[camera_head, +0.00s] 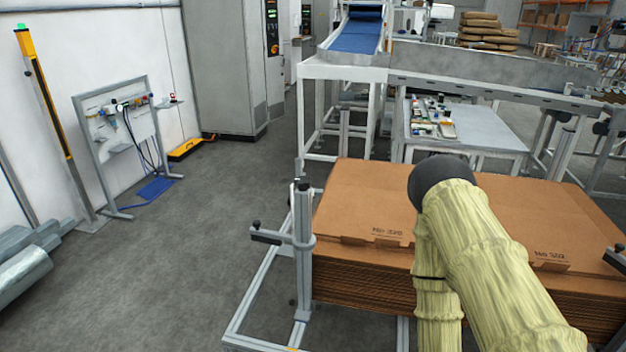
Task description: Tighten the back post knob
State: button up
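A stack of flat brown cardboard blanks (365,205) sits in a grey metal frame (262,290). An upright metal post (303,250) stands at the stack's left front corner, with a side clamp bar carrying a small black knob (256,224). A small dark knob-like part (303,186) shows at the top of this post, where a thin upright piece (299,168) also shows. I cannot tell which of these is the back post knob, or whether any is tight. My arm, in a pale yellow sleeve with a dark rounded end, covers part of the stack. My gripper is not visible.
Another dark clamp knob (618,248) shows at the right edge. Behind the stack are a work table (485,130) with small parts and a blue conveyor (356,36). A panel stand (118,120) stands by the left wall. Open floor (190,250) lies left of the frame.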

aim_at(303, 183)
jog(key=u, duration=0.55)
jog(key=k, duration=1.3)
jog(key=u, duration=1.15)
jog(key=i, duration=1.35)
jog(key=z, duration=0.75)
jog(key=i, duration=0.4)
jog(key=z, duration=0.4)
